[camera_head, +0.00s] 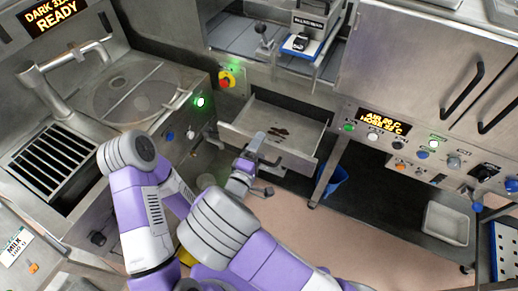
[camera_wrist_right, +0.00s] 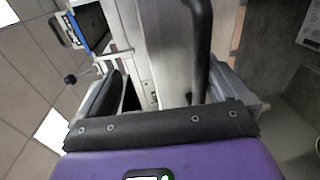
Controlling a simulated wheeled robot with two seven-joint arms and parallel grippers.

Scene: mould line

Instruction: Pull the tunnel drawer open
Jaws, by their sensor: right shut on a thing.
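The tunnel drawer (camera_head: 304,163) is a grey metal tray standing out from the machine front, with its inside showing from above. A few small dark pieces lie in it. My right gripper (camera_head: 257,163) is at the drawer's front, shut on its dark bar handle. In the right wrist view the black handle (camera_wrist_right: 200,45) runs down between the two fingers of the right gripper (camera_wrist_right: 168,92). The exact contact is partly hidden by the fingers. My left gripper cannot be made out in the head view.
A control panel with lit displays (camera_head: 383,122) is right of the drawer. A blue bin (camera_head: 333,181) stands below it, beside a metal leg. A sink grille (camera_head: 52,160) and round lid (camera_head: 128,95) are at the left. Open pinkish floor lies in front of the drawer.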

